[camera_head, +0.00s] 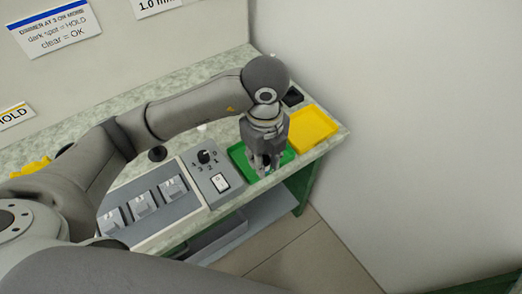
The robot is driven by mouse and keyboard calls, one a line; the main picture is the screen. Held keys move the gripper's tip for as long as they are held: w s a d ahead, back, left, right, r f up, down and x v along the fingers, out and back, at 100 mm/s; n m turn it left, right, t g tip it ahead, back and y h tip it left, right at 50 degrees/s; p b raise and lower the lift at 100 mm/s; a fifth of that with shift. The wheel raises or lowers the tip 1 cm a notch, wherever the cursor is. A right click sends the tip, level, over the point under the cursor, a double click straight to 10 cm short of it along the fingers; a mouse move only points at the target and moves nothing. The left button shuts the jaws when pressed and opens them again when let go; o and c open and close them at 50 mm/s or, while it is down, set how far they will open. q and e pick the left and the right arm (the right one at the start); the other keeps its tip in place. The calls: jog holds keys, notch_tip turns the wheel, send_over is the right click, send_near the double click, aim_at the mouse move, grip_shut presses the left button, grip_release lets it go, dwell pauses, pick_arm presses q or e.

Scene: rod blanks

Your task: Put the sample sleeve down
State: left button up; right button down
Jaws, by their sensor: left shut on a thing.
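My left gripper (262,168) points down over the green tray (238,152) near the right end of the bench. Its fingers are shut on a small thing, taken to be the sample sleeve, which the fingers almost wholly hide. I cannot tell whether the fingertips or the sleeve touch the tray floor. My right gripper is not in view.
A yellow tray (313,128) lies right of the green one. Left of it are a grey panel (212,178) with a knob and switch, and a grey fixture (143,207) with several blocks. A small dark object (292,97) lies behind the trays.

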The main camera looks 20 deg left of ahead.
pick_arm(q)
jog(key=w+a+f, duration=0.1)
jog(key=w+f, duration=0.1)
jog(key=w, duration=0.1)
jog(key=w+a+f+p, duration=0.1)
jog(key=w+f, duration=0.2)
jog(key=w, duration=0.1)
jog(key=w+a+f, duration=0.2)
jog(key=w+f, duration=0.1)
jog(key=shift+w+p, duration=0.15)
jog(key=shift+p, duration=0.25)
jog(key=shift+w+a+f+p, duration=0.1)
jog(key=shift+w+f+p, duration=0.2)
jog(key=shift+f, duration=0.35)
notch_tip(320, 180, down, 2)
jog(key=shift+f+p, duration=0.1)
jog(key=shift+p, duration=0.35)
jog(key=shift+f, duration=0.2)
jog(key=shift+f, duration=0.1)
jog(key=shift+f, duration=0.15)
jog(key=o, duration=0.8)
jog(key=shift+c, duration=0.2)
